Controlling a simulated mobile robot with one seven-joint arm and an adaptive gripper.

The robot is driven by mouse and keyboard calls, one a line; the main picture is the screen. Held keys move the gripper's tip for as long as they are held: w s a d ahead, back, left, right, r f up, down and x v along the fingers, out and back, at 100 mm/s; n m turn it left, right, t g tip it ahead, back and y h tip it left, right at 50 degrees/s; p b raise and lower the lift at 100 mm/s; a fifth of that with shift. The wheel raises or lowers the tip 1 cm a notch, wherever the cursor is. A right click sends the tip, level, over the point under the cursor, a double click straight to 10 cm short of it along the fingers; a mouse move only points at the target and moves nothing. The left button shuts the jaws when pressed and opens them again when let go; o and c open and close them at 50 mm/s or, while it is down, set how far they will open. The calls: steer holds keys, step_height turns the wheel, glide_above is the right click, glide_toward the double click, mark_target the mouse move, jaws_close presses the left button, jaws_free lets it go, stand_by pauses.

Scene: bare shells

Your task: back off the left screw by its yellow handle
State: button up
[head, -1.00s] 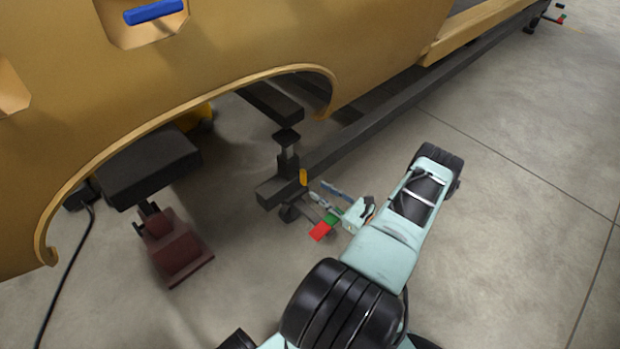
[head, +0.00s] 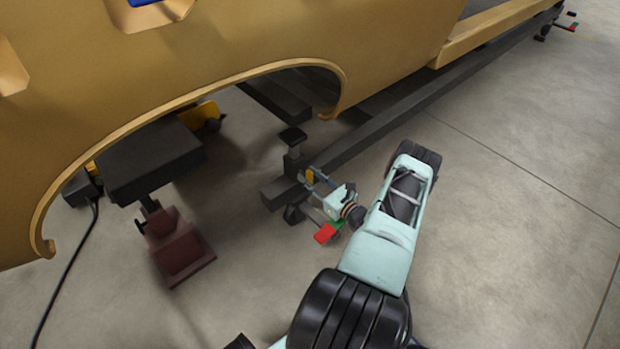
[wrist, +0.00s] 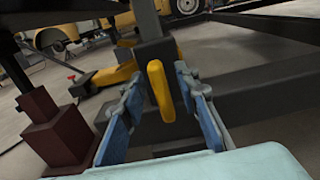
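The yellow handle (wrist: 160,91) hangs as an upright bar on the dark post (wrist: 148,25) in the middle of the wrist view. A bit of the handle (head: 310,177) also shows in the head view, at the end of the dark beam. My gripper (wrist: 160,80) is open, with one blue finger on each side of the handle. Gaps show between the handle and both fingers; how deep the handle sits between them is hard to tell. In the head view my gripper (head: 313,181) is at the handle, partly covering it. The screw's thread cannot be made out.
Red (head: 326,233) and green (head: 338,224) pedals sit just below my gripper. A dark red stand (head: 180,255) is to the left. The tan body shell (head: 220,50) overhangs from above, and the long dark beam (head: 420,112) runs to the upper right. The floor at right is clear.

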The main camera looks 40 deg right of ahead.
steer(key=shift+c, duration=0.6)
jaws_close()
